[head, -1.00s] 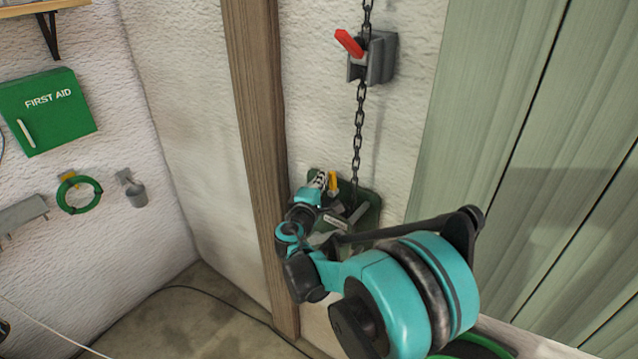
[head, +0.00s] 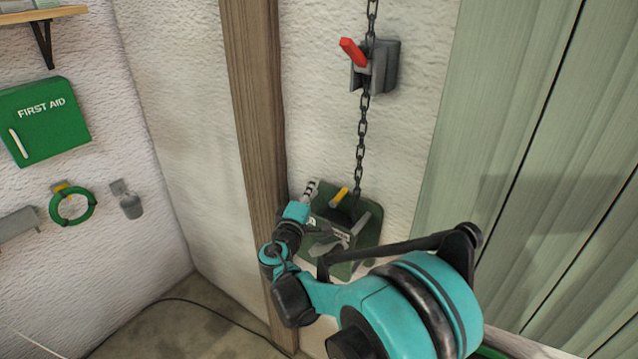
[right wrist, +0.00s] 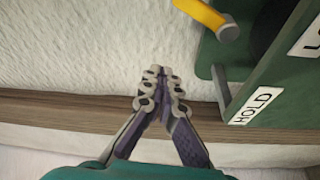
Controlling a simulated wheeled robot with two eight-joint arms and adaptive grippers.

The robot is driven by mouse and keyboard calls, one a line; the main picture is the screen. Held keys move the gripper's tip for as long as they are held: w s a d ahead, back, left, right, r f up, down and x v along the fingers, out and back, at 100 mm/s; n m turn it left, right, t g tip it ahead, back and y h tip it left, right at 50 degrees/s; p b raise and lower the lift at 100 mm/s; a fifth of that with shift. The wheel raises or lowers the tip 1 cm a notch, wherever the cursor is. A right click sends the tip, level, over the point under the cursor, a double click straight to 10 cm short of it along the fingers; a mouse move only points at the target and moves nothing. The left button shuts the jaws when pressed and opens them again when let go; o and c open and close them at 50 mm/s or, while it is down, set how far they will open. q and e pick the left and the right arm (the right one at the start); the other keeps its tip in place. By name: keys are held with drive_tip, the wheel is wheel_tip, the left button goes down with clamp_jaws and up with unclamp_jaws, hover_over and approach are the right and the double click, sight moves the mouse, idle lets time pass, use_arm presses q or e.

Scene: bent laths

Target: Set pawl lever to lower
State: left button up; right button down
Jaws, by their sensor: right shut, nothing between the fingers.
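The pawl lever, with a yellow grip (head: 339,197), stands at the top of a green winch box (head: 372,232) on the wall. In the head view the grip leans to the upper right. In the right wrist view the yellow lever (right wrist: 203,14) shows at the top, and the box carries a "HOLD" label (right wrist: 255,105) and a second, cut-off label starting with "L" (right wrist: 309,40). My right gripper (head: 313,185) is shut and empty, left of the lever and apart from it. Its closed fingertips (right wrist: 161,75) show against the white wall. My left gripper is not in view.
A chain (head: 361,135) runs from the box up past a grey wall block with a red lever (head: 352,52). A wooden post (head: 256,120) stands close left of my gripper. Green cladding (head: 490,150) is at right, and a first aid box (head: 45,120) hangs far left.

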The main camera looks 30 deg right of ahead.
drive_tip(key=v, duration=0.6)
drive_tip(key=shift+s+f, duration=0.2)
drive_tip(key=shift+s, duration=0.35)
drive_tip(key=shift+f, duration=0.1)
